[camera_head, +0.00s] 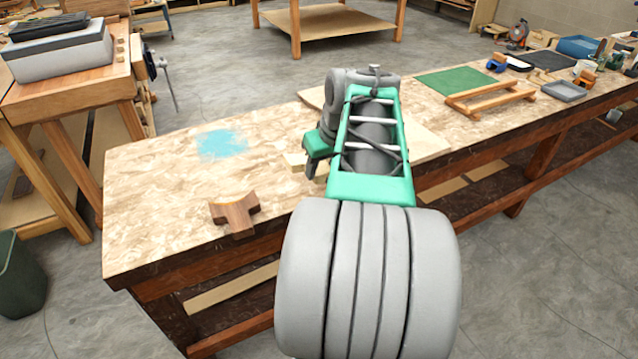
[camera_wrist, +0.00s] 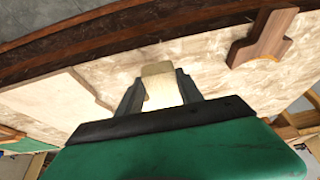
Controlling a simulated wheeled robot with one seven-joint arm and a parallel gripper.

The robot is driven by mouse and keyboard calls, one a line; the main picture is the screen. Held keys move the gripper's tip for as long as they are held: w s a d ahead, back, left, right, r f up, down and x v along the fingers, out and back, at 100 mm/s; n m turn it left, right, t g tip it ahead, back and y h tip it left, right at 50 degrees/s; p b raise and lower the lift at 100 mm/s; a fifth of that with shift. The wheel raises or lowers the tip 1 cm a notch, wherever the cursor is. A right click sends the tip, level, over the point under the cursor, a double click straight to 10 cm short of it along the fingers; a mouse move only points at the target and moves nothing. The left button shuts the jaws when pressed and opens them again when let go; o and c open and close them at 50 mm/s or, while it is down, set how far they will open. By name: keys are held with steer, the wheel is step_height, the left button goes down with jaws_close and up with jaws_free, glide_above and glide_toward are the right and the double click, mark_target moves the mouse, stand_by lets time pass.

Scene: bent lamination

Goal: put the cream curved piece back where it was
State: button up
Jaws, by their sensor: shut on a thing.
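The cream curved piece (camera_wrist: 160,90) shows between the two dark fingers of my gripper (camera_wrist: 158,80) in the wrist view, and the fingers are shut on it. Its far end, with a rounded edge, sticks out past the fingertips. In the head view only a small pale end of the cream piece (camera_head: 293,160) shows at the left of my gripper (camera_head: 314,166); my arm hides the rest. It is low over the bench, and I cannot tell whether it touches the top.
The speckled workbench (camera_head: 150,200) carries a brown shaped wood block (camera_head: 235,212) near its front edge and a blue paint patch (camera_head: 222,143). A pale flat board (camera_head: 428,142) lies under my arm. Farther right are a green mat (camera_head: 455,80) and a wooden frame (camera_head: 490,100). The bench's left end is clear.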

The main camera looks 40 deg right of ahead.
mark_target(319, 191)
steer(key=shift+w+d+f, duration=0.2)
steer(key=shift+w+f, duration=0.25)
steer(key=shift+f, duration=0.05)
steer(key=shift+w+d+f, duration=0.2)
steer(key=shift+w+f, duration=0.2)
steer(key=shift+f, duration=0.1)
steer(key=shift+s+b+x, duration=0.2)
steer(key=shift+x, duration=0.7)
steer(key=shift+s+b+x, duration=0.15)
steer(key=shift+s+x, duration=0.05)
steer(key=shift+x, duration=0.7)
steer(key=shift+f, duration=0.25)
steer(key=shift+a+f, duration=0.1)
steer(key=shift+f, duration=0.1)
steer(key=o, duration=1.4)
steer(key=shift+r, duration=0.1)
